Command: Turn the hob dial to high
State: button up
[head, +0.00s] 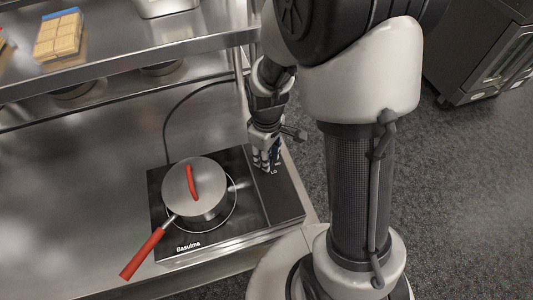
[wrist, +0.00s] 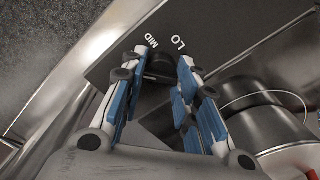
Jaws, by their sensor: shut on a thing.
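The hob (head: 284,207) is a flat black unit on the steel counter, with its control strip on the right side. In the wrist view, its dark dial (wrist: 159,67) sits between the blue-padded fingers of my gripper (wrist: 163,60). My gripper is shut on the dial. The printed marks MID and LO show just past the fingertips; no HI mark is visible. The dial's pointer cannot be made out. In the head view my gripper (head: 267,164) points down at the control strip and hides the dial.
A lidded steel pot (head: 207,198) with red handles stands on the hob's ring, left of my gripper. Its long handle (head: 143,254) juts over the front edge. A steel shelf (head: 130,72) runs above the counter, and a black cable (head: 166,125) lies behind the hob.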

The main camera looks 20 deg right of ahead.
jog(key=shift+m, duration=0.6)
jog(key=o, duration=1.1)
jog(key=shift+r, duration=6.05)
